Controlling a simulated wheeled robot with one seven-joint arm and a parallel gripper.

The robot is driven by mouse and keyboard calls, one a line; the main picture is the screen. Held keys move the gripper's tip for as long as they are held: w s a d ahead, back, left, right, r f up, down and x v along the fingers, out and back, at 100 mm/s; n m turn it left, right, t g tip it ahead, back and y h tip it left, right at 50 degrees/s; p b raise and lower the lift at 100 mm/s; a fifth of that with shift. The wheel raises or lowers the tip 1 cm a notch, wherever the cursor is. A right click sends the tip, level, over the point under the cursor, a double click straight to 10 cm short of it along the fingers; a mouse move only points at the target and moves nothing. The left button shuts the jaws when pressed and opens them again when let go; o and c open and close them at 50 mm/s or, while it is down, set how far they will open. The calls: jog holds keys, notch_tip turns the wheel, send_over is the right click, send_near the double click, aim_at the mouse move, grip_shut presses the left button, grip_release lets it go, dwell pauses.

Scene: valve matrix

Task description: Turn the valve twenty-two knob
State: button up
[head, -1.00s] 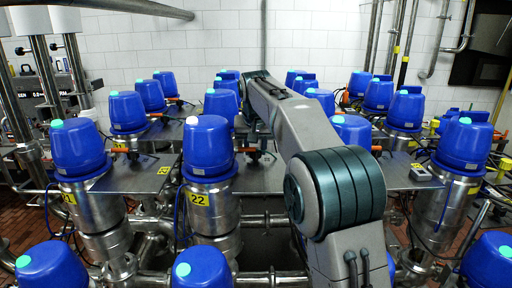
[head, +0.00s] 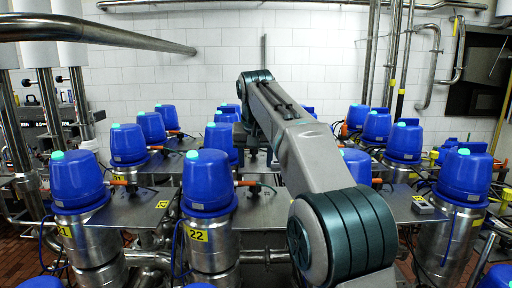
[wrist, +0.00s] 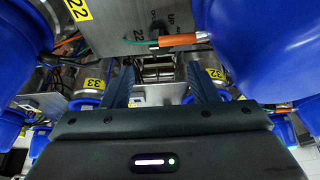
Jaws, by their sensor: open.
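Valve twenty-two is a steel cylinder with a blue cap (head: 208,182) and a yellow 22 label (head: 198,235), left of centre in the head view. An orange-tipped piece (head: 246,183) sits just right of the cap; I cannot tell if this is the knob. In the wrist view, a similar orange piece (wrist: 178,40) lies by a metal plate with a yellow 22 tag (wrist: 78,9), beyond the fingers. My gripper (wrist: 161,75) is open and empty, its two dark fingers apart. In the head view my arm runs away behind the valves and my gripper is hidden.
Several blue-capped valves stand around, one (head: 78,181) to the left and one (head: 464,176) to the right. In the wrist view, large blue caps crowd both sides, and tags 33 (wrist: 93,83) and 32 (wrist: 215,73) show. Metal plates (head: 130,206) span between valves.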

jog(key=v, duration=0.5)
jog(key=s+d+f+b, duration=0.2)
jog(key=s+d+f, duration=0.75)
jog(key=s, duration=0.35)
jog(key=s+d+f+b, duration=0.1)
jog(key=s+d+f, duration=0.1)
jog(key=s+f, duration=0.8)
jog(key=s+d+f+b, duration=0.1)
jog(key=s+d+f, duration=0.1)
jog(key=s+f, duration=0.7)
jog(key=shift+s+d+f+g+b, duration=0.2)
jog(key=shift+s+f+g+b, duration=0.2)
jog(key=shift+f, duration=0.3)
dwell(0.8)
jog(key=c, duration=0.4)
